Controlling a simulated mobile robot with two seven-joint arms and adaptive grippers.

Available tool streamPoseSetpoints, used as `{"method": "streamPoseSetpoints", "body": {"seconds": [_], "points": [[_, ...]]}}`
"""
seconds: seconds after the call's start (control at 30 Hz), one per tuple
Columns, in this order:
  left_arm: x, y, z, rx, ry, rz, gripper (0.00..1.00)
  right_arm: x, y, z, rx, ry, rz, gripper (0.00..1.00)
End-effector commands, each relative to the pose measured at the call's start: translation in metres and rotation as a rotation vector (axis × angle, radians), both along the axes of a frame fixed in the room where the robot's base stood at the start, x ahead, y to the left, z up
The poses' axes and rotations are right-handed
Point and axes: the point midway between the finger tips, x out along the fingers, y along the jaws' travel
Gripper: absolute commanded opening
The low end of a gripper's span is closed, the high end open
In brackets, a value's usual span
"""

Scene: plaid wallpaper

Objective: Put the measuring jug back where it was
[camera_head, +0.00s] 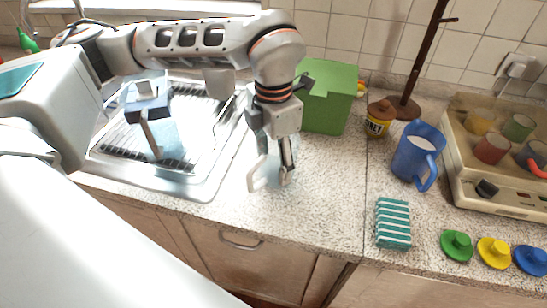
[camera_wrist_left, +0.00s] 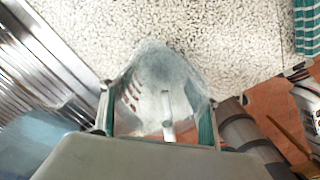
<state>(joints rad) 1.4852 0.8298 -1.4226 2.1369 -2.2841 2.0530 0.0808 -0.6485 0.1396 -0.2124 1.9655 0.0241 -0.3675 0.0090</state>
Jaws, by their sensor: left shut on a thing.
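The measuring jug (camera_head: 259,176) is clear, see-through plastic. In the head view it is at my left gripper (camera_head: 279,168), over the counter just right of the sink. In the left wrist view the jug (camera_wrist_left: 160,68) sits between the two fingers of my left gripper (camera_wrist_left: 158,125), with reddish marks on its side. The gripper is shut on it. I cannot tell whether its base touches the counter.
The sink with its drainer (camera_head: 215,180) is to the left. A green box (camera_head: 330,100) stands behind. The counter between is clear.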

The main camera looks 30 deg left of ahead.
Motion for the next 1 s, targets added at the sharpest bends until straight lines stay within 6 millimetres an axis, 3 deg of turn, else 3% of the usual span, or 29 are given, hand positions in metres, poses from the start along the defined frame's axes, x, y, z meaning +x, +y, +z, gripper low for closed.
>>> {"method": "streamPoseSetpoints", "body": {"seconds": [0.37,0.4,0.47,0.83,1.0], "points": [[0.000,0.000,-0.008,0.000,0.000,0.000,0.36,-0.003,0.000,-0.009,-0.002,0.010,0.001,1.00],[0.000,0.000,-0.007,-0.001,-0.001,0.000,0.65,-0.003,0.000,-0.010,-0.002,0.011,0.000,1.00],[0.000,0.000,-0.007,-0.001,-0.001,0.000,0.80,-0.003,0.000,-0.010,-0.002,0.011,0.000,1.00],[0.000,0.000,-0.006,0.000,0.000,0.000,0.80,-0.002,-0.002,-0.007,-0.005,0.007,0.002,1.00],[0.001,0.000,0.011,0.000,-0.004,0.001,0.80,-0.002,-0.001,-0.007,-0.004,0.007,0.001,1.00]]}}
